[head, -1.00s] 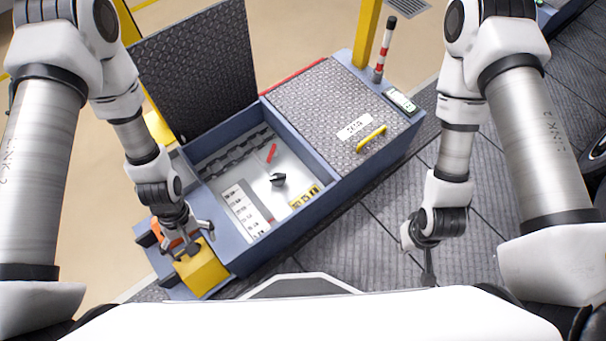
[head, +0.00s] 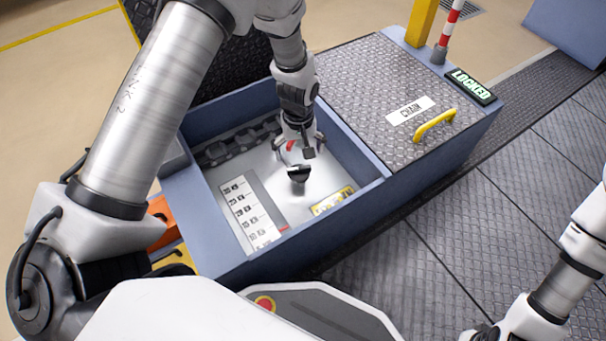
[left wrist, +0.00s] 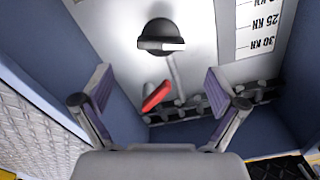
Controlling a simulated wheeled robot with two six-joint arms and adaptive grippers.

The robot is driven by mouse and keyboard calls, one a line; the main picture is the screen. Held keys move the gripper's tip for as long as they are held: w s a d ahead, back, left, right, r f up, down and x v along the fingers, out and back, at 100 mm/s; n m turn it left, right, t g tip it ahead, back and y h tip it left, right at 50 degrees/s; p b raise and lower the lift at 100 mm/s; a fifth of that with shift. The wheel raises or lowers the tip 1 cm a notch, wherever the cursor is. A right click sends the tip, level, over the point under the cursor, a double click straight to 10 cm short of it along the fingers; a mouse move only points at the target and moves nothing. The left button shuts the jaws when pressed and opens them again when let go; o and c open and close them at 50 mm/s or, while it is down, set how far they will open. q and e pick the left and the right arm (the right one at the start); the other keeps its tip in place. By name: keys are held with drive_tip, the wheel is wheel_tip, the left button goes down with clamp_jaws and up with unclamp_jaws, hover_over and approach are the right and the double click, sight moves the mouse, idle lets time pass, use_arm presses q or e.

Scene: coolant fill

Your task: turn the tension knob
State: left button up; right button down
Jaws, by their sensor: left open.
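The tension knob (head: 299,174) is a black round knob with a pale bar, set on the light panel inside the open blue bin. In the left wrist view the knob (left wrist: 160,36) lies beyond the fingertips, near the top. My left gripper (head: 300,146) is open and reaches down into the bin, just behind the knob and apart from it. In the left wrist view its fingers (left wrist: 158,88) are spread with nothing held. A red-tipped lever (left wrist: 157,96) shows between them. My right gripper (head: 482,333) is mostly cut off at the bottom right.
A kN scale (head: 250,212) and a yellow label (head: 333,201) are on the panel. A chain (head: 235,148) runs along the bin's back. The bin walls (head: 362,200) surround the knob. Right of it are a closed lid with a yellow handle (head: 435,124) and a LOCKED display (head: 471,86).

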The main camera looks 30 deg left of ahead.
sight(299, 168)
use_arm(q)
wheel_tip(299, 168, down, 7)
drive_tip(key=b, duration=0.3)
drive_tip(key=shift+b, duration=0.35)
drive_tip(key=c, duration=1.1)
drive_tip(key=shift+c, duration=0.2)
drive_tip(key=shift+r, duration=0.1)
